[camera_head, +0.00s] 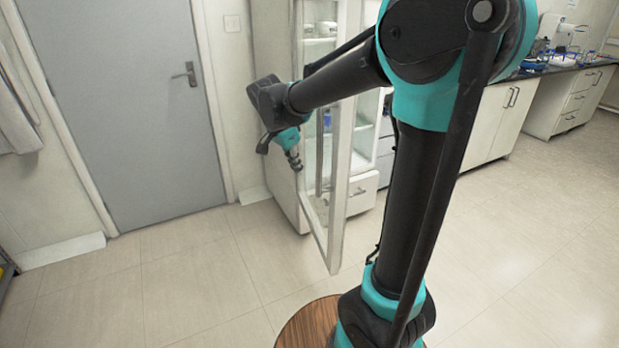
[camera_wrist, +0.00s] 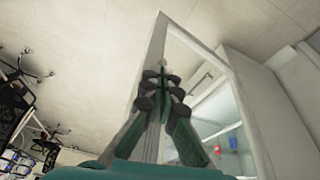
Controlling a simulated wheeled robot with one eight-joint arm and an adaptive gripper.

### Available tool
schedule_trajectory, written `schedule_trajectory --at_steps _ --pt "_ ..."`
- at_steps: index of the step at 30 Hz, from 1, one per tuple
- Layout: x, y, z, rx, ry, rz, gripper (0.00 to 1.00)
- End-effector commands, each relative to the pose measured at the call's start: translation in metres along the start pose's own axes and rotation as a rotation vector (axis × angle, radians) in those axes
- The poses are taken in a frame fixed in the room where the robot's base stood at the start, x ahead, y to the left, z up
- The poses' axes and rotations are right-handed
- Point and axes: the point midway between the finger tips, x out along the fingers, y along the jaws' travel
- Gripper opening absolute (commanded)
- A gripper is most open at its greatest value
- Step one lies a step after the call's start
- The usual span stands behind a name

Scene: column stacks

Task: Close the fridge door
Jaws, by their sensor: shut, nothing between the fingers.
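The fridge (camera_head: 284,190) is a tall white cabinet beside the grey door of the room. Its fridge door (camera_head: 339,190) is a white frame around a see-through pane, and it stands open, swung out towards me. The wrist view shows the door's frame (camera_wrist: 243,92) rising behind the fingers, with the lit inside of the fridge at the right. My gripper (camera_head: 297,166) is shut and empty at the left of the fridge door in the head view. The fingertips (camera_wrist: 164,75) overlap the door's frame in the wrist view; I cannot tell whether they touch it. My arm hides part of the fridge.
A grey room door (camera_head: 130,110) with a handle is at the left. White cabinets (camera_head: 496,125) under a dark counter run along the back right. Small red and blue items (camera_wrist: 235,143) are inside the fridge. The tiled floor (camera_head: 190,270) in front is clear.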

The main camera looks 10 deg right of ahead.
Motion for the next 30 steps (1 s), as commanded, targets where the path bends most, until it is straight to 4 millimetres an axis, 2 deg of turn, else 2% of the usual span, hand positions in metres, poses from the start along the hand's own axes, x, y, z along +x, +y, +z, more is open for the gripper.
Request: schedule_trajectory --at_steps 1,4,7,10,14,26,30 --pt "-0.009 -0.013 0.003 0.047 0.015 0.011 0.0" --pt "-0.021 -0.026 0.005 0.132 0.039 0.028 0.0" --pt "-0.026 -0.031 0.005 0.176 0.053 0.037 0.0" --pt "-0.022 -0.033 0.005 0.19 0.056 0.039 0.0" --pt "-0.006 -0.032 0.004 0.19 0.055 0.039 0.0" --pt "0.072 -0.028 0.0 0.189 0.055 0.038 0.0" --pt "0.08 -0.024 -0.018 0.191 0.054 0.039 0.0"
